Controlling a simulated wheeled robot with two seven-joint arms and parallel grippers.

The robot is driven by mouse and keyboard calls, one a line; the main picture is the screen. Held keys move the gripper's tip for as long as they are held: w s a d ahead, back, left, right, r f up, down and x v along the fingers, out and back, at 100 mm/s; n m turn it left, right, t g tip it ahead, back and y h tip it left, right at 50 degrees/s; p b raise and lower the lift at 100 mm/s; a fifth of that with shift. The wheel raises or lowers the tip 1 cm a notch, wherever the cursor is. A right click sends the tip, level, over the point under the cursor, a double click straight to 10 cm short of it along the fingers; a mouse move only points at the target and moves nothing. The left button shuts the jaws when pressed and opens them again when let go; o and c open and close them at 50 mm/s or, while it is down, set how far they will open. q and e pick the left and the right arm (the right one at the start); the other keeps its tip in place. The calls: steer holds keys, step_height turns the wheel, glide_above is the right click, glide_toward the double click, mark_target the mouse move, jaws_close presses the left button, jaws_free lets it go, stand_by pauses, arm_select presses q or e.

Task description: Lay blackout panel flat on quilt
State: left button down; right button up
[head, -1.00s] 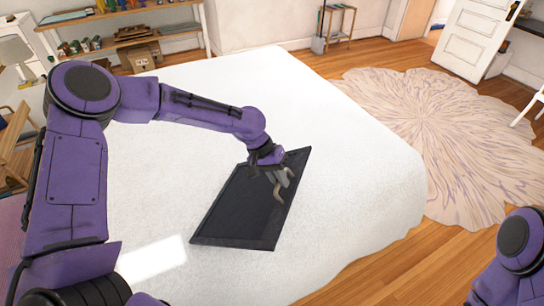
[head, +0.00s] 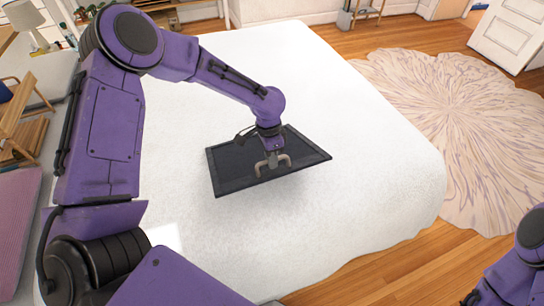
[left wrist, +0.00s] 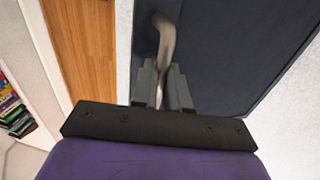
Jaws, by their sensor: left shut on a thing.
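The blackout panel (head: 232,165) is a dark, framed rectangle with a pale tan handle on its face. My left gripper (head: 271,160) is shut on that handle and holds the panel over the white quilt (head: 340,120). A soft shadow lies on the quilt below the panel's near edge. The panel's long side runs across the head view. In the left wrist view the fingers (left wrist: 165,88) close around the handle (left wrist: 165,38), with the dark panel (left wrist: 230,50) behind. My right gripper is out of view; only part of that arm shows at lower right.
The bed is otherwise bare around the panel. A round patterned rug (head: 450,125) lies on the wood floor to the right. A lamp (head: 25,20) and a wooden chair (head: 20,115) stand at the left. A white door (head: 510,35) is at the far right.

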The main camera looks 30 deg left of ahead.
arm_select(q)
steer(key=shift+r+t+y, duration=0.1)
steer(key=shift+t+y, duration=0.3)
steer(key=shift+y, duration=0.1)
steer(key=shift+t+y, duration=0.3)
steer(key=shift+y, duration=0.1)
steer(key=shift+d+t+y+b, duration=0.15)
steer(key=shift+t+y+b, duration=0.35)
steer(key=shift+y+b, duration=0.2)
steer(key=shift+t+y+b, duration=0.5)
steer(key=shift+b, duration=0.1)
step_height(320, 180, down, 12)
steer(key=b, duration=0.7)
steer(key=shift+s+f, duration=0.1)
steer(key=shift+f, duration=0.1)
steer(key=shift+f+b, duration=0.4)
steer(key=shift+f, duration=0.4)
steer(key=shift+f, duration=0.4)
